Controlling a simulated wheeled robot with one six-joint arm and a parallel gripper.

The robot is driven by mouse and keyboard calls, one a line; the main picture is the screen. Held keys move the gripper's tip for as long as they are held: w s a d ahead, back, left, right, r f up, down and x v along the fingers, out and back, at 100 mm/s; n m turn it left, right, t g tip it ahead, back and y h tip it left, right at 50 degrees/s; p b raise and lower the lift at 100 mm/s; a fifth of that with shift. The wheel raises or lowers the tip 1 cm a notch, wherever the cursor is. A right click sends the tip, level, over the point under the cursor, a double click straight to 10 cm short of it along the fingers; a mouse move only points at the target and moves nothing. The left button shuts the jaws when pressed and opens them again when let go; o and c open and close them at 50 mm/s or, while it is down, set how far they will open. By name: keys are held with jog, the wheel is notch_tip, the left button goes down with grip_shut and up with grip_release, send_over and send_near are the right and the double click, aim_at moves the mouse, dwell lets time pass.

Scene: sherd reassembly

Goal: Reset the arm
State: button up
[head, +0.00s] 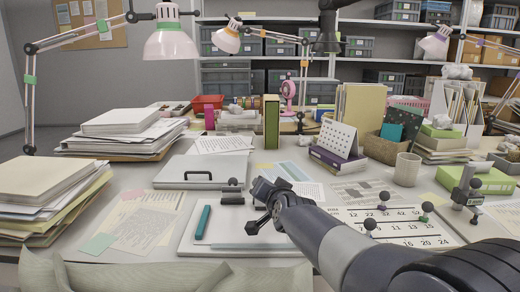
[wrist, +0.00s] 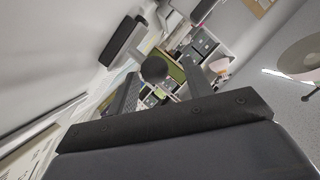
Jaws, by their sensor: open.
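My gripper (head: 258,207) is in the middle of the head view, low over the white board (head: 190,240) on the desk. Its jaws are open, and I see nothing held between them. In the wrist view the two dark fingers of my gripper (wrist: 160,85) stand apart. A round dark knob (wrist: 153,69) shows beyond and between them, apart from the fingers as far as I can tell. In the head view a small dark post with a ball top (head: 232,190) stands just left of my gripper. No sherd can be made out.
A teal pen (head: 203,222) lies on the white board. A grey case (head: 205,172) with a black handle lies behind. Paper stacks (head: 45,190) fill the left. Lamps (head: 170,40) hang above.

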jog(key=shift+s, duration=0.1)
jog(key=p+v, duration=0.3)
jog(key=v, duration=0.7)
jog(key=shift+s+d+r, duration=0.1)
jog(key=shift+s+r, duration=0.1)
jog(key=shift+s, duration=0.1)
jog(key=b+x, duration=0.2)
jog(key=x, duration=0.9)
jog(key=shift+r, duration=0.2)
jog(key=shift+r+p, duration=0.1)
jog(key=shift+p, duration=0.35)
jog(key=shift+w+g+p, duration=0.1)
jog(key=shift+g+p, duration=0.3)
jog(key=shift+p, duration=0.45)
jog(key=p, duration=0.2)
jog(key=g+p, duration=0.1)
jog(key=p, duration=0.2)
jog(key=shift+w+r, duration=0.2)
jog(key=shift+w, duration=0.1)
jog(key=g+p, duration=0.1)
jog(key=p, duration=0.3)
jog(key=w+g+p, duration=0.1)
jog(key=p, duration=0.3)
jog(key=w+g+p, duration=0.1)
jog(key=p, duration=0.3)
jog(key=shift+r+m+g+h+p, duration=0.3)
jog(key=shift+m+g+p, duration=0.05)
jog(key=shift+m+g, duration=0.05)
jog(key=shift+p, duration=0.4)
